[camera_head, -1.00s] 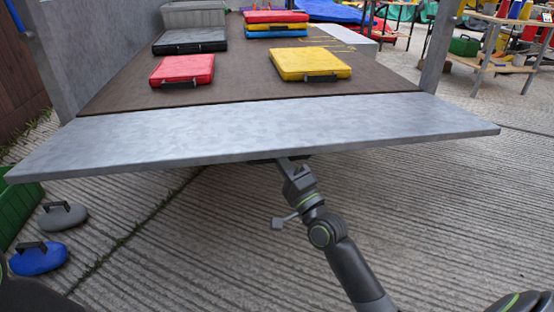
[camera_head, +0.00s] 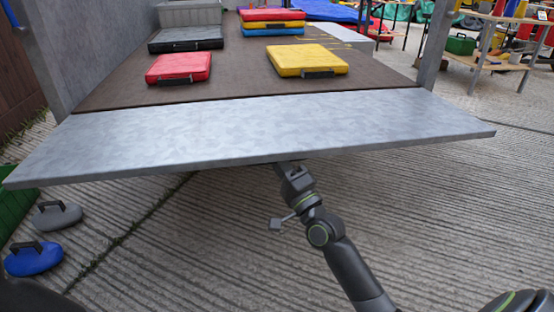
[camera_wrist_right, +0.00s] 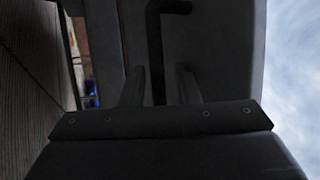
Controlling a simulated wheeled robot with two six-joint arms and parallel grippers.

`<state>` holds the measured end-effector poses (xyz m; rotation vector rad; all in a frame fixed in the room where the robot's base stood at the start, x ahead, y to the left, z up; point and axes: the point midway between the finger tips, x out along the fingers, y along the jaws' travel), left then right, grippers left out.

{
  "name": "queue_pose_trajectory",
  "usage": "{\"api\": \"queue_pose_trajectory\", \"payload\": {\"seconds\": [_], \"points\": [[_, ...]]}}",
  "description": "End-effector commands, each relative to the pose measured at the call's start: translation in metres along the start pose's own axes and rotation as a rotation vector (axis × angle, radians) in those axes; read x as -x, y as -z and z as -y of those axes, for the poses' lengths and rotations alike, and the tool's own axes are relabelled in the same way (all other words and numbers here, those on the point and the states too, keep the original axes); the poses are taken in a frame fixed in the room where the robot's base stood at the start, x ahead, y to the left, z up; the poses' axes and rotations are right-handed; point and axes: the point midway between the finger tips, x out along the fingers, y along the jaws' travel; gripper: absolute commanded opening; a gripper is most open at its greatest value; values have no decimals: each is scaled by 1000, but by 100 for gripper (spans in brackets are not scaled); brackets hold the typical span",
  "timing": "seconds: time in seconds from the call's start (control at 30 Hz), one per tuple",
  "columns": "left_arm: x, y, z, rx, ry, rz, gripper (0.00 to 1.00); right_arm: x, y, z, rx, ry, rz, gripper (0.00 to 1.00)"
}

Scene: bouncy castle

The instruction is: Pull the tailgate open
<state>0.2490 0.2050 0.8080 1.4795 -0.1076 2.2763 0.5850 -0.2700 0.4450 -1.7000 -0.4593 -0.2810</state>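The tailgate (camera_head: 250,128) is a wide grey metal panel hinged at the end of a brown cargo bed. In the head view it is folded down and lies nearly level with the bed. My right gripper (camera_head: 286,170) is at the underside of its front edge, where the fingertips are hidden. In the right wrist view a black bar handle (camera_wrist_right: 155,50) on the tailgate's face runs between the two fingers of my right gripper (camera_wrist_right: 161,85). A gap shows between the bar and the right-hand finger. My left gripper is not in view.
Red (camera_head: 178,69) and yellow (camera_head: 307,61) flat cases lie on the bed (camera_head: 235,75). Blue (camera_head: 33,258) and grey (camera_head: 57,215) handled weights sit on the ground beside a green crate (camera_head: 14,207). A wooden shelf stands back right. The concrete below the tailgate is clear.

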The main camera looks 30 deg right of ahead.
Motion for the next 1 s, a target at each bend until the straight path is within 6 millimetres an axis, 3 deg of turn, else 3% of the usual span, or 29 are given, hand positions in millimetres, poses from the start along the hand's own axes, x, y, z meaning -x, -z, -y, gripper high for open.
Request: {"api": "queue_pose_trajectory", "payload": {"seconds": [0.23, 0.37, 1.0], "points": [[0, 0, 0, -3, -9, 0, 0, -1, 0, 5, 2, 14, -2, 34], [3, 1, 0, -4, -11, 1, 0, 9, 0, 4, 2, 13, -3, 34], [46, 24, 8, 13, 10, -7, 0, 144, -1, -4, 1, 0, 1, 34]]}}
